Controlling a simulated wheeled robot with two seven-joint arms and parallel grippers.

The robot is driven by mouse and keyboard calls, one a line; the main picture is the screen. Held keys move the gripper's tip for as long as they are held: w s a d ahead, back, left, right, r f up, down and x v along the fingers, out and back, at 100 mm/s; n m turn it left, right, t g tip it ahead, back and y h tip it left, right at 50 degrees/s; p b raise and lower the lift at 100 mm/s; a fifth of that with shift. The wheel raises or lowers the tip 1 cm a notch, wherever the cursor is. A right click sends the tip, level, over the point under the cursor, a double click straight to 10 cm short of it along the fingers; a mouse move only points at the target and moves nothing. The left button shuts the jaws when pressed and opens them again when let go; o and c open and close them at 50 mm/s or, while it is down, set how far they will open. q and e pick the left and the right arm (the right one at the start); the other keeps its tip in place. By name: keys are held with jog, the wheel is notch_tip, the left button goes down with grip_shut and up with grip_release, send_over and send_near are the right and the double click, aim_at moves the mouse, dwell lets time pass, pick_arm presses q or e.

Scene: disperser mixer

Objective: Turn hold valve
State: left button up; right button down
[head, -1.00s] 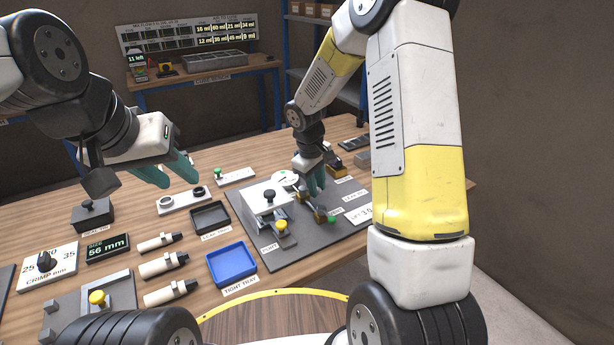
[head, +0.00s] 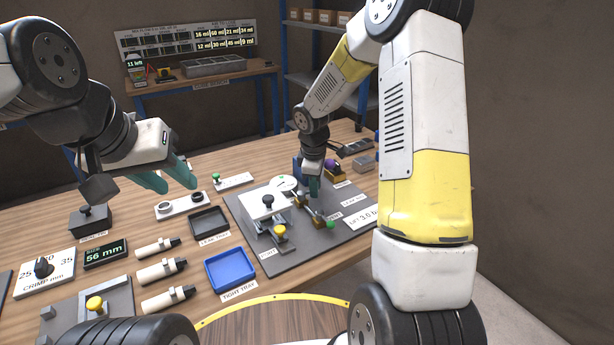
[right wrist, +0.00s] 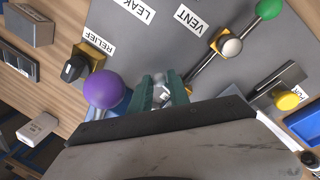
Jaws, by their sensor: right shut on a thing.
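My right gripper (head: 314,192) points down at the grey valve plate (head: 268,262). In the right wrist view its teal fingers (right wrist: 163,92) are shut on a small metallic part (right wrist: 165,91), mostly hidden between them. No label reading "hold" is legible. A rod with a green ball end (right wrist: 268,10) runs from the brass valve at the VENT label (right wrist: 190,20) toward the fingers. A purple ball (right wrist: 103,88) with a blue part is beside the fingers. My left gripper (head: 177,186) is open and empty above the table's left side.
A black-knobbed relief valve (right wrist: 77,67) stands near the purple ball. A white block with a black knob (head: 266,203) and a yellow knob (head: 279,231) are on the plate. A blue tray (head: 230,268), a dark tray (head: 208,222) and several white cylinders (head: 160,270) lie left of it.

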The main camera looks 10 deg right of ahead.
jog(key=shift+w+a+r, duration=0.1)
jog(key=shift+w, duration=0.1)
jog(key=c, duration=1.3)
grip_release()
jog(key=r, duration=0.2)
jog(key=s+r, duration=0.1)
jog(key=r, duration=0.4)
jog(key=shift+s+a+r, duration=0.25)
